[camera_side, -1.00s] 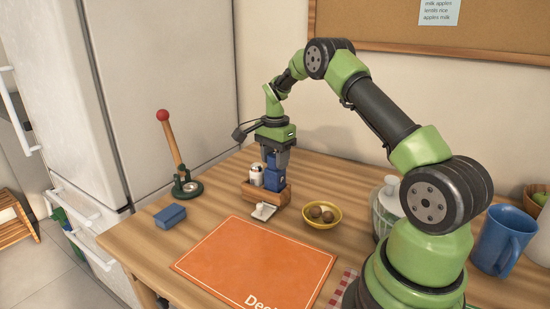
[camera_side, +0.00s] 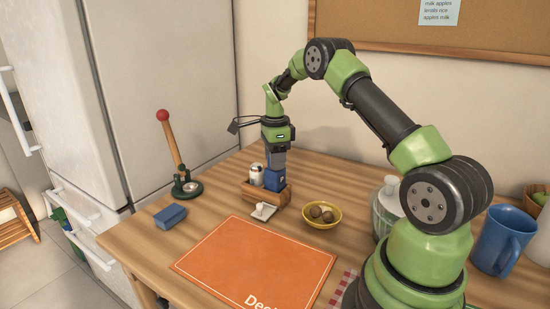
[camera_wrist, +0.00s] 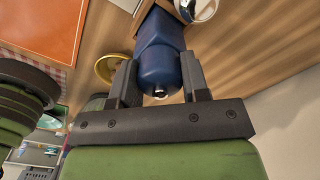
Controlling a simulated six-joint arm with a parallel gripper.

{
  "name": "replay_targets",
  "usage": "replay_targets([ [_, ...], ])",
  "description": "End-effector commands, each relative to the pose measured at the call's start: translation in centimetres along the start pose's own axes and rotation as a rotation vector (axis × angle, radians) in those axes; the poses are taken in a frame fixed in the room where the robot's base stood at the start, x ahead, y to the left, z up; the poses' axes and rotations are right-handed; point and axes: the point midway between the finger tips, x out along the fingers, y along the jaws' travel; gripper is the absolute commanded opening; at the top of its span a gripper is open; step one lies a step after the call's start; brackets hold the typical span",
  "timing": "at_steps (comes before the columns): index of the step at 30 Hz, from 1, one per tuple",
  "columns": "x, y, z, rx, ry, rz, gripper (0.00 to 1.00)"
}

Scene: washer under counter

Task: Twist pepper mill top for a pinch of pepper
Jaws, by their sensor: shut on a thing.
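The blue pepper mill (camera_side: 274,182) stands upright in a small wooden caddy (camera_side: 265,197) on the table. In the wrist view the mill (camera_wrist: 160,52) shows its rounded blue top with a small metal knob between the jaws. My gripper (camera_side: 275,167) points down from above and is shut on the mill top; its two fingers (camera_wrist: 158,82) press on opposite sides of it. The upper part of the mill is partly hidden by the fingers in the side view.
A silver-topped shaker (camera_side: 256,175) shares the caddy. A small white dish (camera_side: 263,212) lies in front, a yellow bowl (camera_side: 322,216) of round brown things to the right. An orange mat (camera_side: 250,262), a blue block (camera_side: 170,216) and a red-knobbed stand (camera_side: 172,140) are nearby.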

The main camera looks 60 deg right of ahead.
Motion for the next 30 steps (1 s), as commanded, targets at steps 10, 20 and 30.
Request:
replay_targets([
  [10, -0.03, -0.03, 0.06, 0.263, -0.002, -0.002, 0.18],
  [20, -0.04, -0.03, 0.07, 0.389, -0.002, -0.002, 0.18],
  [30, -0.04, -0.03, 0.07, 0.413, -0.002, -0.001, 0.18],
])
